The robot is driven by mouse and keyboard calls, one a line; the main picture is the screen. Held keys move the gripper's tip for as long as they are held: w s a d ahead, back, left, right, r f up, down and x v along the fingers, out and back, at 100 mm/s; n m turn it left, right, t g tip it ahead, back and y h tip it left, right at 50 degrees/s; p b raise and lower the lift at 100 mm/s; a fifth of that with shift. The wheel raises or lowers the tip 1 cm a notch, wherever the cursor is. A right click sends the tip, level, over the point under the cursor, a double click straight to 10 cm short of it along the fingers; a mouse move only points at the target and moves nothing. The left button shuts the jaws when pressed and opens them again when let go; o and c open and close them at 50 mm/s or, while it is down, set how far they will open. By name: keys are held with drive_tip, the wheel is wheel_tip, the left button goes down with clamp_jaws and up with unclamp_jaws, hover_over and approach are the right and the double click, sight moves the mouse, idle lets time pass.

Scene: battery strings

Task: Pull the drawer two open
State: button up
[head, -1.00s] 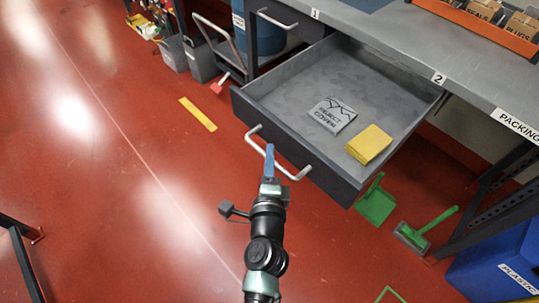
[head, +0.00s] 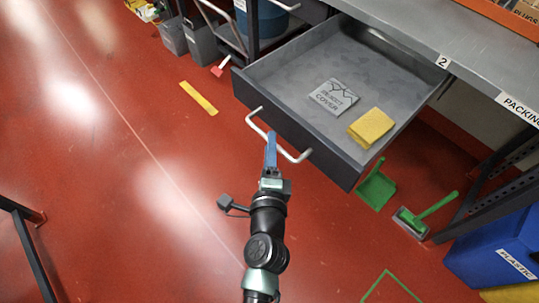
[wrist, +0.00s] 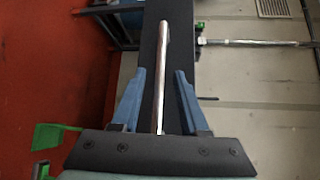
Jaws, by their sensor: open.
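Drawer two (head: 290,128) is pulled out from under the grey workbench and stands wide open. The number 2 label (head: 443,61) is on the bench edge above it. Its pale bar handle (head: 287,150) runs along the dark front. My gripper (head: 270,138) is at the handle's middle in the head view. In the wrist view, the blue fingers of my gripper (wrist: 158,95) are apart, with the handle bar (wrist: 161,80) between them and gaps on both sides. Inside the drawer lie a grey printed packet (head: 333,97) and a yellow cloth-like stack (head: 371,127).
A green dustpan (head: 376,188) and a green-handled brush (head: 425,212) lie on the floor right of the drawer. A blue plastic bin (head: 500,250) stands at lower right. Grey bins (head: 202,42) stand at upper left. The red floor at left is mostly clear.

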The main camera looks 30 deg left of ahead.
drive_tip(key=b+v, duration=0.2)
drive_tip(key=v, duration=0.8)
drive_tip(key=shift+s, duration=0.2)
drive_tip(key=shift+w+r, duration=0.1)
drive_tip(key=shift+r, duration=0.05)
drive_tip(key=w+d+r+n+t, duration=0.1)
drive_tip(key=w+r+n+t, duration=0.3)
drive_tip(key=r, duration=0.9)
drive_tip(key=w+d+r+n+t, duration=0.1)
drive_tip(key=w+r+n, duration=0.5)
drive_tip(key=r, duration=0.8)
drive_tip(key=s+d+r+n+t+h+p, duration=0.1)
drive_tip(key=s+d+r+t+h, duration=0.15)
drive_tip(key=r, duration=0.65)
drive_tip(key=s+d+r+n+t+h, duration=0.2)
drive_tip(key=d+r+t, duration=0.15)
drive_tip(key=r, duration=0.65)
drive_tip(key=s+d+r+n+t+h+p, duration=0.1)
drive_tip(key=s+d+r+t+h, duration=0.2)
drive_tip(key=r, duration=0.6)
wheel_tip(320, 180, up, 17)
drive_tip(key=d+g+p, duration=0.1)
drive_tip(key=p, duration=1.5)
drive_tip(key=shift+w+p, duration=0.3)
drive_tip(key=shift+p, duration=0.1)
